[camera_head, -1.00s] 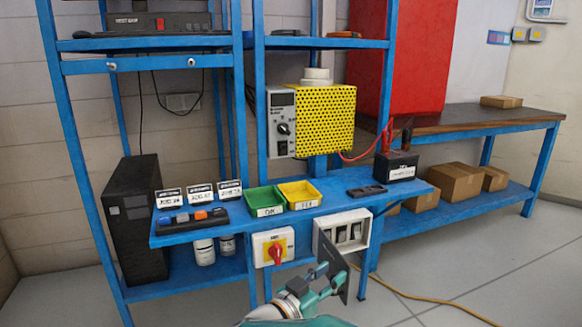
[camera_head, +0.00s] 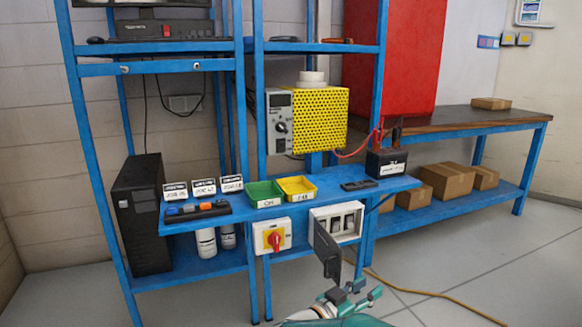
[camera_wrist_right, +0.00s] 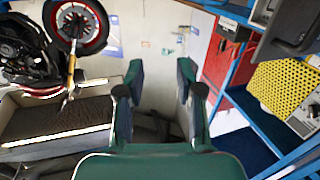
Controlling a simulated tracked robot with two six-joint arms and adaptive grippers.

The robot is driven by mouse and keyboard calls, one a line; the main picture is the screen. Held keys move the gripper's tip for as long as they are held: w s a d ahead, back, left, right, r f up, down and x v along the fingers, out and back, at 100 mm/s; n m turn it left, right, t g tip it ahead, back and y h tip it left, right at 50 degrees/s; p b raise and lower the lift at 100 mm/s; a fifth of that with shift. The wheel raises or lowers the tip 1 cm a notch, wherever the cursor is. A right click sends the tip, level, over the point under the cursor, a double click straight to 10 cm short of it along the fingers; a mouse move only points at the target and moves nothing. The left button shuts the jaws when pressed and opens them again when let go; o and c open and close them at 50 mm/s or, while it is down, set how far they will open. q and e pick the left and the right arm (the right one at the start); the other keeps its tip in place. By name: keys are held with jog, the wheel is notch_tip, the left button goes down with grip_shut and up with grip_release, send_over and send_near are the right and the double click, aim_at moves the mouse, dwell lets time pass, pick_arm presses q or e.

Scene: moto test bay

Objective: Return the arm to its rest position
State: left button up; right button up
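My right gripper (camera_head: 350,292) is at the bottom centre of the head view, below and in front of the blue shelf unit. In the right wrist view its two green fingers (camera_wrist_right: 158,92) stand apart with nothing between them, so it is open and empty. In the head view it is just below a dark panel (camera_head: 327,250), which looks like the open cover of the white switch box (camera_head: 350,216). I cannot tell from this view whether they touch. My left gripper is not in view.
The blue shelf (camera_head: 232,216) holds green (camera_head: 264,195) and yellow (camera_head: 297,189) bins and a black battery (camera_head: 387,163). A red-knobbed switch (camera_head: 272,237) sits below it. A yellow cable (camera_head: 430,293) lies on the floor at right. A motorcycle (camera_wrist_right: 50,45) shows in the wrist view.

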jog(key=s+d+f+n+y, duration=0.1)
jog(key=d+f+n+y, duration=0.25)
jog(key=d+f, duration=0.9)
jog(key=s+a+f+n+y, duration=0.1)
jog(key=s+f+y, duration=0.15)
jog(key=f, duration=0.35)
jog(key=s+a+f+n+y, duration=0.1)
jog(key=s+f+n+y, duration=0.15)
jog(key=f, duration=0.45)
jog(key=s+a+f+g+y, duration=0.2)
jog(key=s+a+f+y, duration=0.15)
jog(key=s, duration=0.35)
jog(key=s+a+f+g+y, duration=0.25)
jog(key=s+a+f, duration=0.2)
jog(key=s, duration=0.25)
jog(key=s+a+f+n+g+y, duration=0.1)
jog(key=s+a+g+y, duration=0.35)
jog(key=s, duration=0.85)
notch_tip(320, 180, up, 24)
jog(key=a+g+h+p, duration=0.1)
jog(key=a+p, duration=0.1)
jog(key=p, duration=2.2)
jog(key=shift+s+a+f, duration=0.15)
jog(key=shift+a+f, duration=0.05)
jog(key=shift+a, duration=0.05)
